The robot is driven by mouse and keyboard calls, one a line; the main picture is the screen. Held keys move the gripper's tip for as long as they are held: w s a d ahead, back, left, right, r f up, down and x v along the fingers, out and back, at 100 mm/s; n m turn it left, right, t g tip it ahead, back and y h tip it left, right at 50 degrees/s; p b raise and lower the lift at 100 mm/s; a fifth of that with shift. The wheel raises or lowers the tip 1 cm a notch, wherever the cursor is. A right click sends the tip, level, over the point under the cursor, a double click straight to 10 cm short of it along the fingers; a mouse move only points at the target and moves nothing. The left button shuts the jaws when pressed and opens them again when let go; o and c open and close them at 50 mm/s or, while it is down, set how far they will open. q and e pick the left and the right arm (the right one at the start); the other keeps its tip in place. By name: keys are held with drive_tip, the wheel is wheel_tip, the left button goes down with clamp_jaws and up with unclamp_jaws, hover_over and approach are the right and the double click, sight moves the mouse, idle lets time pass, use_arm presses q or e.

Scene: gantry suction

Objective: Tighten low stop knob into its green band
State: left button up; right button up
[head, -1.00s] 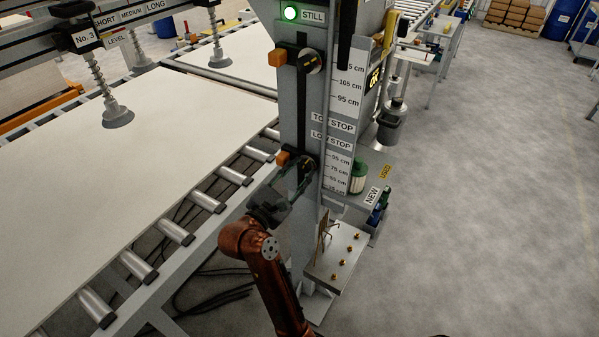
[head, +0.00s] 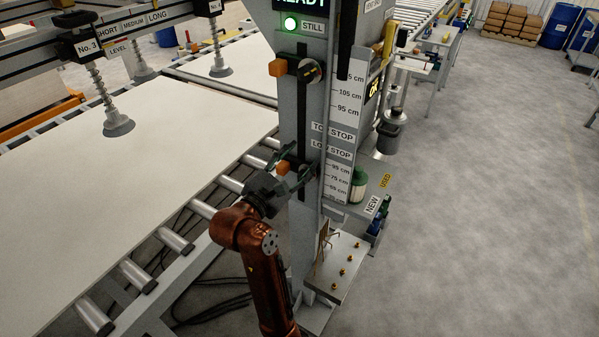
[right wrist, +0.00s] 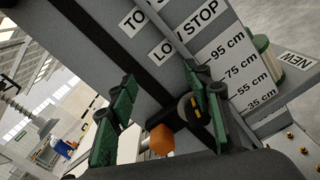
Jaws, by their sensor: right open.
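The low stop is an orange block (head: 283,167) with a dark round knob beside it, on the slotted grey post (head: 293,112) at the LOW STOP label (head: 331,148). My right gripper (head: 298,168) is open at the low stop, its green fingers spread. In the right wrist view the dark knob (right wrist: 191,108) lies between the fingers, close to the right one, with the orange block (right wrist: 160,140) nearer the palm. I cannot tell whether a finger touches the knob. Its green band cannot be made out. My left gripper is not in view.
The top stop knob (head: 309,70) and its orange block sit higher on the post. A small plate with brass pegs (head: 338,268) juts out below. A roller conveyor with a pale panel (head: 70,200) lies left. Open floor (head: 480,200) lies right.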

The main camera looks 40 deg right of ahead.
drive_tip(key=shift+r, duration=1)
